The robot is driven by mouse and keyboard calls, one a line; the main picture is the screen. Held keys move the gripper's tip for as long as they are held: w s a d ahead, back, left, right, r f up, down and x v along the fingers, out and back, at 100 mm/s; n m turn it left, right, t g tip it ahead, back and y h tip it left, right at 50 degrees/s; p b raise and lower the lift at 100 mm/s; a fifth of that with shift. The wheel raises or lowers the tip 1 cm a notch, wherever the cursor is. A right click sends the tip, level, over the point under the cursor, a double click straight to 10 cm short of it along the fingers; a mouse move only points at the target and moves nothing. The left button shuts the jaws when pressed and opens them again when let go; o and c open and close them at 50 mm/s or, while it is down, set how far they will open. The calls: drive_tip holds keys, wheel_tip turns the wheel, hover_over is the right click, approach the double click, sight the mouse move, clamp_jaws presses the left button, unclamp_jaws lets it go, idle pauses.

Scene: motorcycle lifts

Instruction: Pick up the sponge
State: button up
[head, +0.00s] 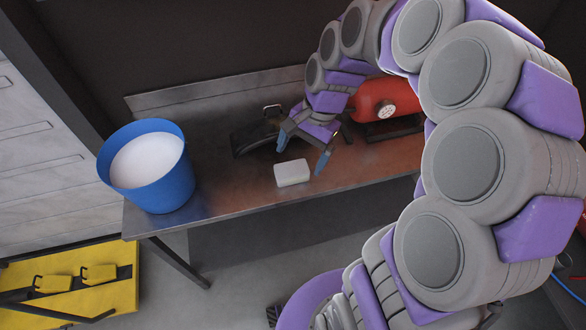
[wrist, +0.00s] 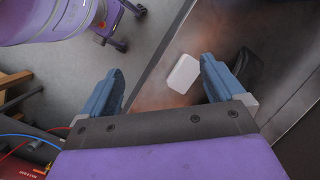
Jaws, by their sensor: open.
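The sponge (head: 292,173) is a pale, off-white block lying flat near the front edge of the metal bench (head: 235,204). In the head view my gripper (head: 303,154) is above and just behind the sponge, with its blue fingers spread apart and nothing between them. In the wrist view the sponge (wrist: 184,73) lies beyond the fingertips, between the two fingers but closer to the right one. My gripper (wrist: 162,82) is open there, and the sponge appears apart from both fingers.
A blue bucket (head: 170,185) with white contents stands at the bench's left end. A black object (head: 254,138) lies behind the sponge. A red tank (head: 384,100) stands to the right. A yellow platform (head: 110,290) is on the floor at lower left. The bench between bucket and sponge is clear.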

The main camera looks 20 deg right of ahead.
sight(291, 168)
drive_tip(key=w+d+f+m+t+y+p, duration=0.1)
drive_tip(key=w+d+f+m, duration=0.1)
drive_tip(key=w+f+m, duration=0.3)
drive_tip(key=w+d+f+m, duration=0.2)
drive_tip(key=w+d+m, duration=0.1)
drive_tip(key=w, duration=0.4)
drive_tip(key=shift+m, duration=0.3)
drive_tip(key=x, duration=0.4)
drive_tip(key=b+x, duration=0.1)
drive_tip(key=x, duration=0.3)
drive_tip(key=b+x, duration=0.1)
drive_tip(key=x, duration=0.3)
drive_tip(key=shift+s+d+f, duration=0.15)
drive_tip(key=shift+f, duration=0.3)
drive_tip(key=shift+s+d+f, duration=0.15)
drive_tip(key=shift+f, duration=0.35)
drive_tip(key=b+x, duration=0.1)
drive_tip(key=x, duration=0.2)
drive_tip(key=shift+s+f+b, duration=0.1)
drive_tip(key=shift+f+b, duration=0.05)
drive_tip(key=shift+b, duration=0.15)
drive_tip(key=shift+a+f, duration=0.2)
drive_tip(key=shift+a, duration=0.5)
drive_tip(key=shift+d, duration=0.5)
drive_tip(key=shift+c, duration=1.2)
drive_tip(key=shift+a, duration=0.25)
drive_tip(key=c, duration=0.9)
drive_tip(key=shift+o, duration=0.2)
